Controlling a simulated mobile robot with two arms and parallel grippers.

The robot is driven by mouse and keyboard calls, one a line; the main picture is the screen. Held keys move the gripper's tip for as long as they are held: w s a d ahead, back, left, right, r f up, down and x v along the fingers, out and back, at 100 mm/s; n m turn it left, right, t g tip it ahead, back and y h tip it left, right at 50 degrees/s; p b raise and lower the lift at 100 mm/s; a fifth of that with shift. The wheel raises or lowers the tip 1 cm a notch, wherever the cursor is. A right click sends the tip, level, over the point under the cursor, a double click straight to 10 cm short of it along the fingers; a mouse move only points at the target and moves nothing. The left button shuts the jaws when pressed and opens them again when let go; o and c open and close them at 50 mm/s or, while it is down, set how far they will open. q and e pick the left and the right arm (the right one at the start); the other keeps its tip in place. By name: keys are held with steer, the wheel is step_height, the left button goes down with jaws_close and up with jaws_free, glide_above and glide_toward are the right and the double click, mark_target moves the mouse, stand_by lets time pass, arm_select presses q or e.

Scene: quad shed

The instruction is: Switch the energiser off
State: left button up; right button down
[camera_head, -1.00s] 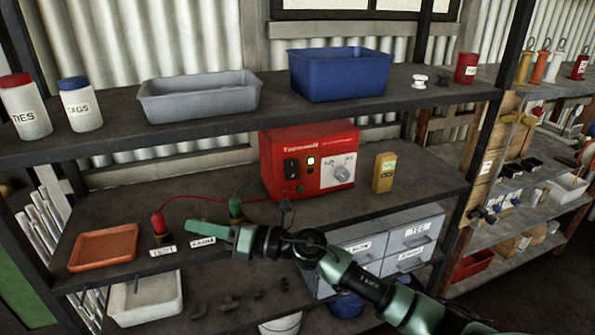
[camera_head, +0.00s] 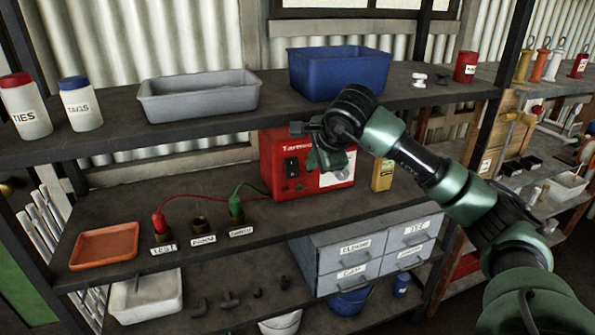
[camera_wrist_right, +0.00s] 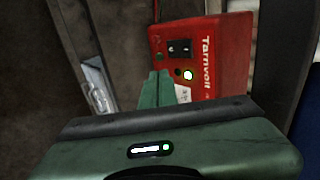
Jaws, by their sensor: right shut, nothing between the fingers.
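The red energiser (camera_head: 268,160) stands on the middle shelf. Its black rocker switch (camera_head: 291,168) is on the left of its front and also shows in the right wrist view (camera_wrist_right: 180,46). A lamp (camera_wrist_right: 189,75) beside the switch glows in the wrist view. My right gripper (camera_head: 320,164) is shut and empty, in front of the energiser, right of the switch in the head view; it hides the lamp and part of the dial plate. In the wrist view its green fingertips (camera_wrist_right: 155,80) overlap the energiser's edge. I cannot tell whether they touch. My left gripper is out of view.
A red clip (camera_head: 158,222) is on the left post, labelled TEST; a green clip (camera_head: 236,205) is on the right post. The middle post (camera_head: 202,223) is bare. A yellow tester (camera_head: 383,174) stands right of the energiser. The upper shelf (camera_head: 270,115) runs close above.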

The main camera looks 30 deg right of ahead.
steer(key=p, duration=0.2)
glide_toward(295, 175)
step_height(295, 175, down, 3)
steer(key=w+p, duration=0.1)
steer(key=w+f, duration=0.1)
steer(key=w, duration=0.1)
steer(key=shift+d+p, duration=0.2)
steer(key=shift+p, duration=0.15)
steer(key=shift+w+d+f, duration=0.1)
steer(key=shift+w+f, duration=0.05)
steer(key=shift+w, duration=0.25)
steer(key=shift+d+f, duration=0.1)
steer(key=shift+d, duration=0.05)
